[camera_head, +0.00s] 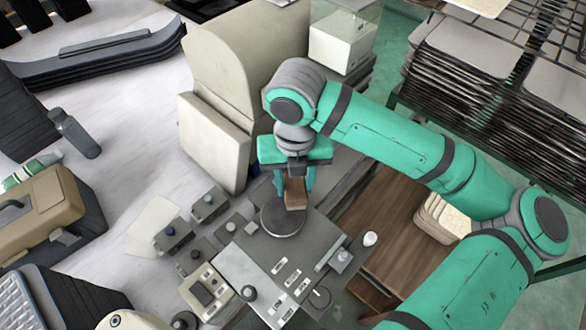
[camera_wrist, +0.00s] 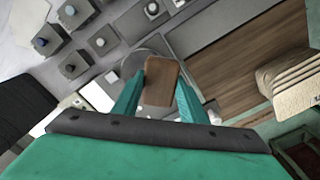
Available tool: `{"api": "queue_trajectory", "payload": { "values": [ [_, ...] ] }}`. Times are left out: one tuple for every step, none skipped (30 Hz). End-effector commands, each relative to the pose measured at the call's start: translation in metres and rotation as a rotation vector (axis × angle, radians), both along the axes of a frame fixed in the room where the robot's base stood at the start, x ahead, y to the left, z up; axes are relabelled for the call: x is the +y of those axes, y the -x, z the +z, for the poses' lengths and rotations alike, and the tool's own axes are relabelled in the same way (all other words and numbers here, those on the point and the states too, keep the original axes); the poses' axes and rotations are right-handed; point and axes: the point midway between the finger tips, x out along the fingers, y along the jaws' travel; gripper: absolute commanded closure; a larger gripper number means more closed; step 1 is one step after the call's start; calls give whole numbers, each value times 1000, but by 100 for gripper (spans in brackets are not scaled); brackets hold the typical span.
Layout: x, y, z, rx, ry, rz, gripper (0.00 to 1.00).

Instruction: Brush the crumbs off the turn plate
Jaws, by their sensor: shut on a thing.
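The turn plate (camera_head: 283,217) is a dark grey round disc on the grey panel, left of centre in the lower half of the head view. Part of its rim (camera_wrist: 138,60) shows in the wrist view behind the brush. My gripper (camera_head: 296,186) is shut on a brown wooden block-like brush (camera_head: 296,196), which also shows between the two teal fingers in the wrist view (camera_wrist: 160,82). The brush is at the upper right edge of the plate and overlaps it in view. I cannot tell whether it touches the plate. Its underside is hidden, and no crumbs can be made out.
Several small knob boxes (camera_head: 172,236) stand left of the plate. The grey panel (camera_head: 255,270) carries switches, with a white-topped knob (camera_head: 370,239) at its right. A beige padded housing (camera_head: 215,140) rises behind. A brown wooden surface (camera_head: 400,215) lies to the right.

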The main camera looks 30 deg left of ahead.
Motion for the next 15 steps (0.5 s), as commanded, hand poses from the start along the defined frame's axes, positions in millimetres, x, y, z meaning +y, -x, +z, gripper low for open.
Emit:
{"api": "queue_trajectory", "payload": {
  "values": [
    [1, 0, 5, -2, -1, 3, 90],
    [1, 0, 7, -2, -1, 3, 90],
    [2, 0, 11, -1, -2, 4, 90],
    [2, 1, 14, 0, -1, 5, 90],
    [2, 1, 16, -1, -1, 5, 90],
    [2, 1, 20, -1, -1, 5, 90],
    [2, 1, 23, -1, -1, 6, 90],
    [2, 1, 25, -1, -1, 6, 90],
    [3, 1, 28, -1, -1, 7, 90],
    [3, 1, 31, -1, -1, 7, 90],
    [3, 1, 33, -1, -1, 8, 90],
    [3, 1, 35, 0, -1, 8, 90],
    [3, 1, 36, 0, -1, 8, 90],
    [3, 1, 37, 0, -1, 8, 90],
    [3, 1, 37, 1, -1, 8, 90]
  ]
}}
